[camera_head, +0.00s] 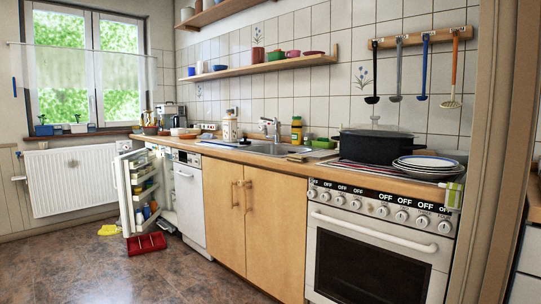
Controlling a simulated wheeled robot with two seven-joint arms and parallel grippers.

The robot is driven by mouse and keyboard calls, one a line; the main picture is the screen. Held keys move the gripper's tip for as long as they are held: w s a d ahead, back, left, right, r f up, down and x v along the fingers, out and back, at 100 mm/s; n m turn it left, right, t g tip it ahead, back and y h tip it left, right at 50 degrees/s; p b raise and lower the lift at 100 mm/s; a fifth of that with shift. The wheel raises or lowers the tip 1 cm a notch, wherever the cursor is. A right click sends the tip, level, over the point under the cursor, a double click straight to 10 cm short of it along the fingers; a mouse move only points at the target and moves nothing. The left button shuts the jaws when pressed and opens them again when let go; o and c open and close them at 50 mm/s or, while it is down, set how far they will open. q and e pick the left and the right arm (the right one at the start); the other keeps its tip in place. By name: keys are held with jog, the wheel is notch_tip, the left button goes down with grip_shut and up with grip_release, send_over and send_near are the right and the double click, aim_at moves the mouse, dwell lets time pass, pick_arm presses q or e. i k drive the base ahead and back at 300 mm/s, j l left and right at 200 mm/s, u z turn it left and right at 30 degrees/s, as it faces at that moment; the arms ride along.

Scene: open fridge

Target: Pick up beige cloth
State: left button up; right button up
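I cannot make out a clearly beige cloth. A flat pale item (299,157) lies on the counter at the right end of the sink; it is too small to tell if it is cloth. A yellow, cloth-like item (109,230) lies on the floor left of the open fridge. A green and white striped cloth (454,194) hangs at the right end of the stove front. Neither of my grippers shows in the head view.
The fridge door (124,196) stands open, with a red crate (146,244) on the floor before it. The counter holds a sink (268,147), a black pot (374,147) and stacked plates (428,165). A door frame (483,150) stands at right. The floor in front is clear.

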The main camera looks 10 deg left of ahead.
aim_at(294, 158)
jog(key=i+j+u, duration=0.15)
jog(key=u, duration=0.25)
jog(key=i+j+u, duration=0.15)
jog(key=u, duration=0.3)
jog(key=i+u, duration=0.2)
jog(key=u, duration=0.2)
jog(key=i, duration=2.7)
jog(key=i+j+z, duration=0.1)
jog(key=i+z, duration=0.3)
jog(key=i+j+z, duration=0.2)
jog(key=i+z, duration=0.2)
jog(key=i+j+z, duration=0.4)
jog(key=l, duration=0.05)
